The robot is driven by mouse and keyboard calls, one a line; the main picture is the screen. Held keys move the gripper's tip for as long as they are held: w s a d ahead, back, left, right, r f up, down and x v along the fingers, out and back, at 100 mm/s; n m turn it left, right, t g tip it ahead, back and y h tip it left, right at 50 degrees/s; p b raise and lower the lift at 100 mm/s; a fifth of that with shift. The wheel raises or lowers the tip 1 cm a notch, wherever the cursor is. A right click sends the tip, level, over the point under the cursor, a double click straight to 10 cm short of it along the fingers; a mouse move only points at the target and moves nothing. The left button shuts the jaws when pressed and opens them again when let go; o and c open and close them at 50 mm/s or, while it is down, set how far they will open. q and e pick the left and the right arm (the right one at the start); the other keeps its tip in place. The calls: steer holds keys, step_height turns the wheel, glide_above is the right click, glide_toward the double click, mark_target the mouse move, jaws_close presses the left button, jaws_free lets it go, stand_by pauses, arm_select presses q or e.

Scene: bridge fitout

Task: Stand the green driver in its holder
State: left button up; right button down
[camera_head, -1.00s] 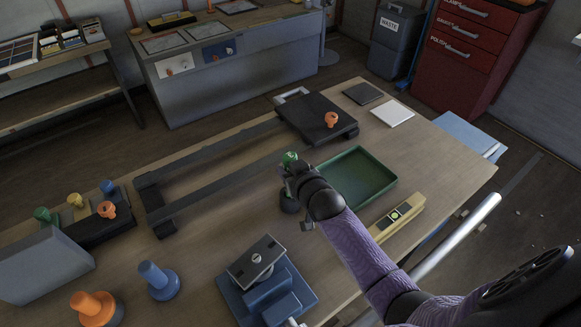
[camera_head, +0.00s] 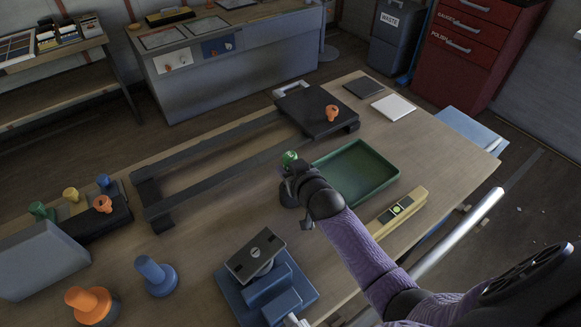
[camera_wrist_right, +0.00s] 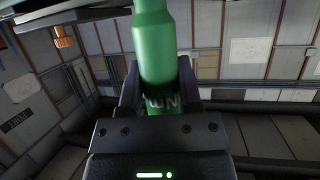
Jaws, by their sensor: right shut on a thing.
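The green driver (camera_head: 289,158) is held in my right gripper (camera_head: 291,172), over the middle of the bench. Its green top stands up above the fingers. In the right wrist view the green driver (camera_wrist_right: 153,45) is upright between the two fingers, with pale lettering low on its side. A dark round piece (camera_head: 288,196) shows just below the gripper; I cannot tell whether it is the holder or whether the driver touches it. The driver's lower end is hidden. My left gripper is out of view.
A green tray (camera_head: 357,172) lies right of the gripper, with a yellow level (camera_head: 398,212) in front. Dark rails (camera_head: 215,170) run behind. A blue vise-like fixture (camera_head: 270,290), blue peg (camera_head: 156,275) and orange peg (camera_head: 92,304) stand nearer. A dark rack (camera_head: 100,225) is at left.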

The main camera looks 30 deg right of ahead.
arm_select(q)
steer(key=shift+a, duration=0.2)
arm_select(e)
steer(key=shift+c, duration=1)
jaws_free()
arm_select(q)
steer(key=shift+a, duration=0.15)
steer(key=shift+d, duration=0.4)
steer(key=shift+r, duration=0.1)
arm_select(e)
steer(key=shift+s+r, duration=0.1)
steer(key=shift+s, duration=0.05)
arm_select(q)
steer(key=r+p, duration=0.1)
steer(key=p, duration=0.1)
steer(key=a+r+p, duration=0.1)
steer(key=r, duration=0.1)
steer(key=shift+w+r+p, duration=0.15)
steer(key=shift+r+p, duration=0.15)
steer(key=shift+p, duration=0.1)
arm_select(e)
steer(key=v, duration=0.9)
steer(key=shift+s, duration=0.3)
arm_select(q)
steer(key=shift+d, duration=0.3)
